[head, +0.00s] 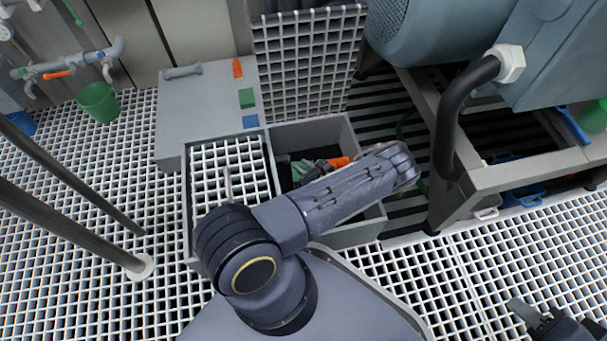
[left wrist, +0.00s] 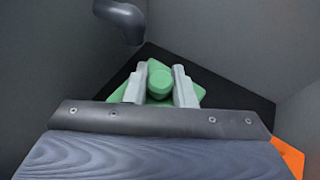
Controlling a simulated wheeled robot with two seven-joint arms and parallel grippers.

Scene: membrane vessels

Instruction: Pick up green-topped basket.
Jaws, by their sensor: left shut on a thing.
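In the left wrist view a green piece with a rounded knob (left wrist: 159,84) on a flat, angular green base lies at the bottom of a grey-walled bin. The two light grey fingers of my left gripper (left wrist: 160,76) are shut on the knob, one on each side. Any basket below the green top is hidden. In the head view my left gripper (head: 312,172) reaches down into the open compartment, by green parts (head: 299,168). My right gripper (head: 541,318) is at the bottom right, over the grating, partly cut off; its jaw opening is unclear.
The open compartment (head: 352,136) has narrow grey walls, with an orange thing (head: 340,162) inside. A white-grid-covered compartment (head: 205,165) adjoins it. A raised grid lid (head: 305,60) stands behind. A machine on a frame (head: 490,180) stands at right. A green bucket (head: 98,102) is at left.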

